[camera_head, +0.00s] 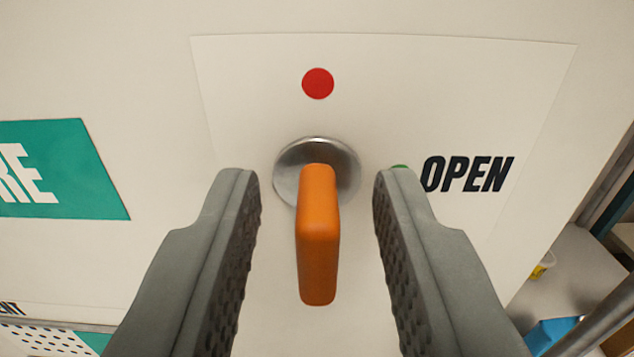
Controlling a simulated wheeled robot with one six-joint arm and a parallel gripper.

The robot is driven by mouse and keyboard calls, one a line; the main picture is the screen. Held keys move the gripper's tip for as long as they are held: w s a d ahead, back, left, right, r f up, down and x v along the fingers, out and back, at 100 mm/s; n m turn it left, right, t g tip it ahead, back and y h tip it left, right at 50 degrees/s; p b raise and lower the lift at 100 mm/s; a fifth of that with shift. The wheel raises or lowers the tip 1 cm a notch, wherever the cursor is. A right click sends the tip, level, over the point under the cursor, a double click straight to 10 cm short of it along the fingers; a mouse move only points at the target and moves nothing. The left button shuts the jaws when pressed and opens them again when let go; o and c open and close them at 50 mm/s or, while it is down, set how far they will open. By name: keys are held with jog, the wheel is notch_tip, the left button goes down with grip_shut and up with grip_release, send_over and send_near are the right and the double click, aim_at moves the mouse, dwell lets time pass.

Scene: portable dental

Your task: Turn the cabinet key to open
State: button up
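The cabinet key has an orange grip (317,240) that stands upright in a round silver lock (290,172) on a white panel. My gripper (317,200) is open, with one grey finger on each side of the orange grip. A gap shows between the key and each finger. A red dot (318,83) is directly above the lock. The black word OPEN (468,174) is to the right of the lock, with a green dot (399,167) mostly hidden behind the right finger.
A green label with white letters (62,170) is on the left of the cabinet face. Past the cabinet's right edge are a blue object (552,334) and a small yellow-and-white container (543,265). A perforated white surface (40,340) shows at the lower left.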

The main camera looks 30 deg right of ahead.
grip_shut()
jog(key=shift+m, duration=0.4)
jog(key=m, duration=0.3)
jog(key=shift+d+m, duration=0.15)
jog(key=shift+m, duration=0.15)
jog(key=m, duration=0.9)
jog(key=shift+s+d+f, duration=0.2)
jog(key=shift+f, duration=0.05)
jog(key=shift+f+m, duration=0.2)
jog(key=shift+m, duration=2.1)
